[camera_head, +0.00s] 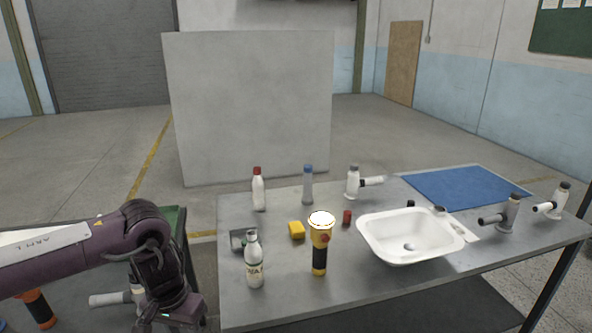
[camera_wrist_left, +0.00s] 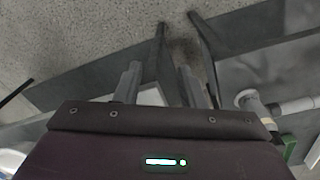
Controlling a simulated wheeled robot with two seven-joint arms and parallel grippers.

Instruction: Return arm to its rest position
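My left arm (camera_head: 95,245) comes in from the left in the head view, and its wrist bends down at the near left corner of the metal table. The left gripper's fingertips are not clearly shown there. In the left wrist view, the left gripper (camera_wrist_left: 162,85) has its two grey fingers apart with nothing between them. It hangs over a gap showing the floor and dark table edges. My right arm and gripper are not in view.
The metal table (camera_head: 380,285) holds a white sink (camera_head: 375,240), a flashlight (camera_head: 320,250), a bottle (camera_head: 254,265), a yellow block (camera_head: 297,230), taps and a blue mat (camera_head: 465,187). A second table at left holds an orange-black flashlight (camera_head: 40,310) and a white tap (camera_head: 108,299) beside my arm.

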